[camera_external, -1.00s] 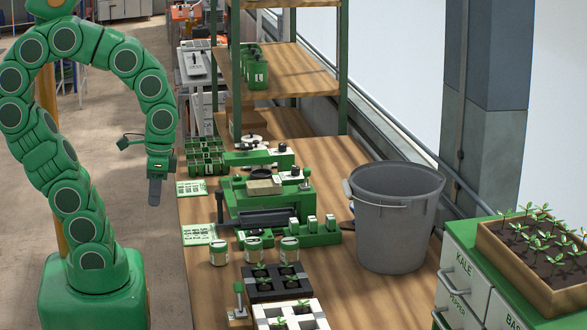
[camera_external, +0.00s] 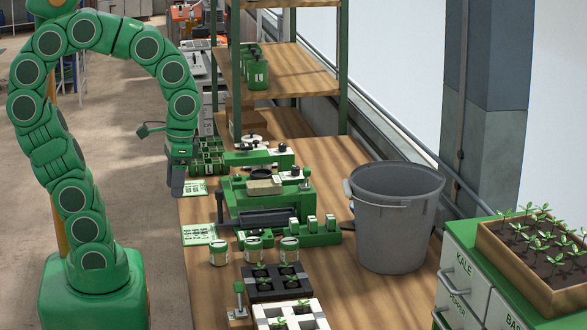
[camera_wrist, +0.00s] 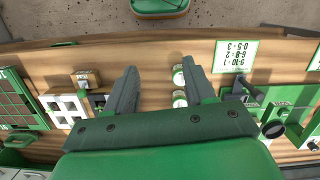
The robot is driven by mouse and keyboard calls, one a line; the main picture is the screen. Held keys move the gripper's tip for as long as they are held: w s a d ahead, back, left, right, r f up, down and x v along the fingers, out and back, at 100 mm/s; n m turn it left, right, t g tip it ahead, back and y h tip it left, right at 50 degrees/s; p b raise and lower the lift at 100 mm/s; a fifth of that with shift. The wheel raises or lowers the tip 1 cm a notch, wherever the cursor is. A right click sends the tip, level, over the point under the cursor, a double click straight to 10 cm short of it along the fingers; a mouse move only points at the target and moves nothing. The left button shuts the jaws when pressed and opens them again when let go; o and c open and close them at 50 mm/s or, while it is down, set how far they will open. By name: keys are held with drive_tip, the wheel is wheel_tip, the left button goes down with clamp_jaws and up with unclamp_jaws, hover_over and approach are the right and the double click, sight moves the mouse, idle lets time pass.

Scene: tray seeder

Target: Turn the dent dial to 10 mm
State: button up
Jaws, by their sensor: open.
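The green seeder (camera_external: 238,190) stands on the wooden bench, with small white and black dials (camera_external: 290,174) on its top. A second green unit (camera_external: 270,158) behind it carries another dial (camera_external: 252,140). I cannot read either dial's marks or tell which is the dent dial. My gripper (camera_external: 177,188) hangs above the bench's left edge, left of the seeder and apart from it. In the wrist view my gripper (camera_wrist: 160,82) is open and empty, its two grey fingers spread. The seeder (camera_wrist: 290,112) shows at the right there, with a dark round part (camera_wrist: 273,129).
A printed card (camera_external: 204,235) lies left of the seeder. Several tins (camera_external: 253,250) and seedling trays (camera_external: 278,280) stand in front of it. A grey bucket (camera_external: 395,225) stands to its right. A shelf (camera_external: 290,75) rises behind. Room is free left of the bench.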

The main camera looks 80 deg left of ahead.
drive_tip(key=w+a+r+n, duration=0.2)
drive_tip(key=w+a+r, duration=0.15)
drive_tip(key=w, duration=0.45)
drive_tip(key=w+a+r+n, duration=0.2)
drive_tip(key=w+a+n, duration=0.15)
drive_tip(key=w, duration=0.45)
drive_tip(key=w+a+n+t, duration=0.1)
drive_tip(key=w+a+n, duration=0.4)
drive_tip(key=w+a, duration=0.9)
drive_tip(key=n, duration=1.1)
hover_over(282, 144)
drive_tip(key=shift+t, duration=0.4)
drive_tip(key=f, duration=0.9)
drive_tip(key=shift+w+a+f, duration=0.1)
drive_tip(key=shift+a+f, duration=0.05)
drive_tip(key=shift+a, duration=0.05)
drive_tip(key=shift+f, duration=3.9)
clamp_jaws()
